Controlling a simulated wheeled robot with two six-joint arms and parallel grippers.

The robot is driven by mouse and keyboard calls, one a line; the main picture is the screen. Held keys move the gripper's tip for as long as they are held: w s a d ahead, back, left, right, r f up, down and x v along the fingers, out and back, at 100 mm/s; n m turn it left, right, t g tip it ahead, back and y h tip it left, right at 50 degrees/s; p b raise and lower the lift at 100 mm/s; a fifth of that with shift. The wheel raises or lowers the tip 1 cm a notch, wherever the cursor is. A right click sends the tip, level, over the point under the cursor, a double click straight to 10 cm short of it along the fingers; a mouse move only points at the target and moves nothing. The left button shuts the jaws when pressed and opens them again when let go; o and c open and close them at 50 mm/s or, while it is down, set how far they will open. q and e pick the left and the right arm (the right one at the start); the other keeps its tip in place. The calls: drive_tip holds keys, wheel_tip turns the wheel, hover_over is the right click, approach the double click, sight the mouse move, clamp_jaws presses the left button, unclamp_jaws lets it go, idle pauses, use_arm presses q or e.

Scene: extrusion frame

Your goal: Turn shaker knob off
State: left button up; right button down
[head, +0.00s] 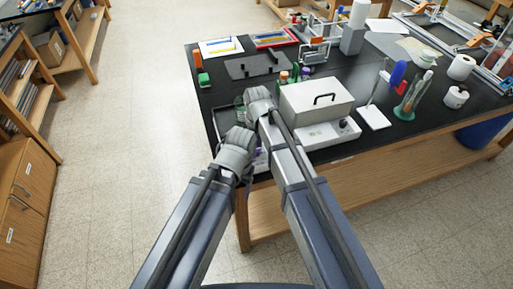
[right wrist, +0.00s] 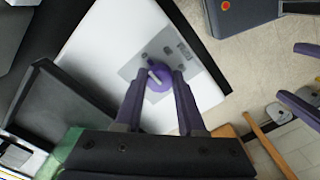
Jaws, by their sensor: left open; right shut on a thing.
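The shaker's white housing (right wrist: 105,40) fills the middle of the right wrist view, with a grey control panel (right wrist: 135,65) on it. The round purple knob (right wrist: 158,80) has a light pointer line and sits on this panel. My right gripper (right wrist: 160,84) is shut on the knob, with one purple finger on each side. In the head view my right gripper's wrist (head: 259,98) is over the table's front left part and hides most of the shaker. My left gripper (head: 237,150) is below it, apart from the knob. Its open fingers show at the right wrist view's right edge (right wrist: 304,78).
A white box device (head: 318,98) with a black handle and a dark knob stands close to the right of my arms. A stand with a blue-topped tool (head: 374,117) is further right. The black table (head: 218,93) has bottles and racks behind. Open floor lies left.

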idle(0.4)
drive_tip(key=c, duration=0.5)
unclamp_jaws()
drive_tip(key=shift+r, duration=0.1)
wheel_tip(320, 180, up, 8)
drive_tip(key=p, duration=0.8)
drive_tip(key=shift+f, duration=0.2)
